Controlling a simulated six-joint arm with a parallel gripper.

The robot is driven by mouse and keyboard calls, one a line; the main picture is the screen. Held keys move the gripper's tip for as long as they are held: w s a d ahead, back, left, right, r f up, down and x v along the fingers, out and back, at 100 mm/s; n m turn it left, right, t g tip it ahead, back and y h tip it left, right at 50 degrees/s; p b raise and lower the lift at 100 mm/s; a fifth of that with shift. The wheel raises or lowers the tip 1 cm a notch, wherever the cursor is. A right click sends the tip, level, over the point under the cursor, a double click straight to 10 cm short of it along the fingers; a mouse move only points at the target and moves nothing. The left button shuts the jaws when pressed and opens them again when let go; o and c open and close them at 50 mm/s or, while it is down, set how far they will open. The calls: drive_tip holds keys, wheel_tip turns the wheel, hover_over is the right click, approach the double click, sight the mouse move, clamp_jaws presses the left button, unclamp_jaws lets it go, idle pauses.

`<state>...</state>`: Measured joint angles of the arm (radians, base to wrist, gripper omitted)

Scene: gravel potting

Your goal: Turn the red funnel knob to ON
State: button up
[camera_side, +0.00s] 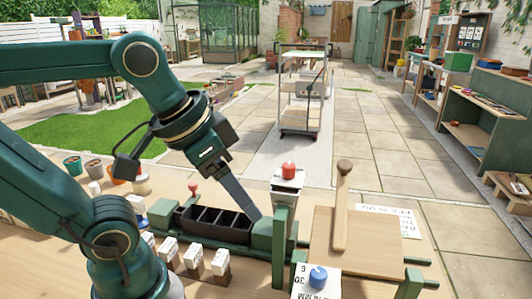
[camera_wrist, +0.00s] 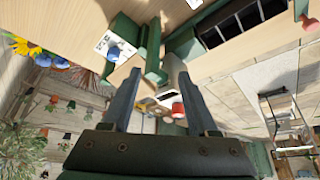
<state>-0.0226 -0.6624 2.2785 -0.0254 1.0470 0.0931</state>
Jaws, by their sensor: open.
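A red knob (camera_side: 288,170) sits on a white labelled box on top of a green post, right of my gripper in the side view. Its label is too small to read. In the wrist view a red knob (camera_wrist: 178,110) shows between my fingers, closer to the right one. My gripper (camera_side: 252,207) is open and empty, its fingers slanting down to the right beside the post; both fingers also show in the wrist view (camera_wrist: 160,76). I cannot tell which setting either knob is at.
A black compartment tray (camera_side: 215,222) lies in a green frame under my gripper. A blue knob (camera_side: 318,275) with a white card is at the front. A wooden board with a brown handle (camera_side: 342,205) stands right of the post. Several small pots are at the left.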

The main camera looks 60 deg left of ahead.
sight(288, 165)
drive_tip(key=shift+n+g, duration=0.3)
drive_tip(key=shift+g, duration=0.1)
drive_tip(key=w+a+r, duration=0.1)
drive_tip(key=w+r, duration=0.1)
drive_tip(key=w+a+r, duration=0.1)
drive_tip(key=w+r, duration=0.1)
drive_tip(key=w, duration=0.1)
drive_tip(key=w+a+r, duration=0.1)
drive_tip(key=w+r, duration=0.1)
drive_tip(key=w, duration=0.1)
drive_tip(key=shift+w+a, duration=0.2)
drive_tip(key=shift+w+a+f, duration=0.15)
drive_tip(key=shift+w+f, duration=0.1)
drive_tip(key=shift+f, duration=0.3)
drive_tip(key=shift+x, duration=2.15)
clamp_jaws()
